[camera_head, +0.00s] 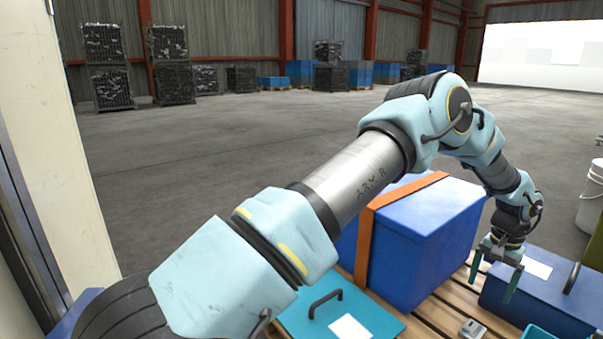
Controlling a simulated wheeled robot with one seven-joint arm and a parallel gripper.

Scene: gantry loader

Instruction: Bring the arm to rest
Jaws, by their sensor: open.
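My arm reaches from the lower left across the view, bends high at the elbow and drops down at the right. My gripper (495,276) points down with its two green fingers apart and nothing between them. It is over the left part of a dark blue lidded box (543,296) with a white label and a dark handle. I cannot tell whether the fingertips touch the box or are in front of it.
A large blue case (425,238) with an orange strap (366,240) stands on a wooden pallet (436,315). A teal lid (375,320) with a handle lies in front. A small grey block (472,329) is on the pallet. A white bucket (590,197) stands right. Open floor (220,155) lies beyond.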

